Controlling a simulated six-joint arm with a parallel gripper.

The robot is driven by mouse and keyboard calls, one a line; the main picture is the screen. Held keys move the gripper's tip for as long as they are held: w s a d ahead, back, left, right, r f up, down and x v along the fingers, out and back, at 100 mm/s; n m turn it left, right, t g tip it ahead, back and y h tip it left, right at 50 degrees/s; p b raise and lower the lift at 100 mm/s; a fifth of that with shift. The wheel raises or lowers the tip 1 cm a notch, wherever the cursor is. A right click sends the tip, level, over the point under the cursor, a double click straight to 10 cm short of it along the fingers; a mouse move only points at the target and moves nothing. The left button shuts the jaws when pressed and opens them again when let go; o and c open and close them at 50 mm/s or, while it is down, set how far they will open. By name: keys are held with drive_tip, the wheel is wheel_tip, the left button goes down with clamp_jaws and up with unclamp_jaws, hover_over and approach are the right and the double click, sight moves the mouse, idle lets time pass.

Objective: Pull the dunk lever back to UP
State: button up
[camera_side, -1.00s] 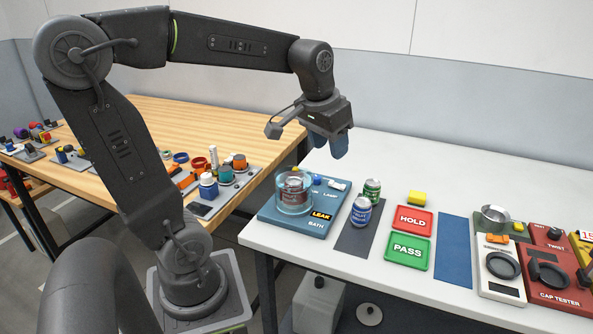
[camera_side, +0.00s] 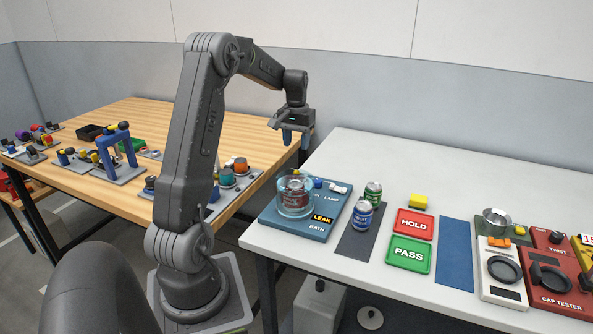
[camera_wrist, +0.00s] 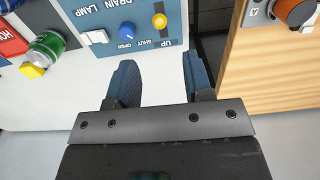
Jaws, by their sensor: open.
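The dunk lever's yellow knob (camera_wrist: 159,21) sits on the blue bath panel (camera_wrist: 108,12) near the word UP in the wrist view. In the side view the bath panel (camera_side: 285,222) carries a clear round tank (camera_side: 294,208) with a dark red can (camera_side: 295,191) in it. My gripper (camera_side: 295,143) hangs above and behind the panel, pointing down. In the wrist view its two blue fingers (camera_wrist: 160,72) are apart with nothing between them. The knob lies beyond the fingertips and is not touched. The lever's shaft is not clear.
A blue drain knob (camera_wrist: 126,31) and a white lamp switch (camera_wrist: 97,37) sit beside the lever. A green can (camera_side: 372,194) and a blue can (camera_side: 361,215) stand on a dark mat right of the panel. The wooden table (camera_side: 150,113) is at left, across a gap.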

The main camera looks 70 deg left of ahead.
wheel_tip(320, 180, down, 10)
drive_tip(key=shift+r, duration=0.1)
idle(0.4)
clamp_jaws()
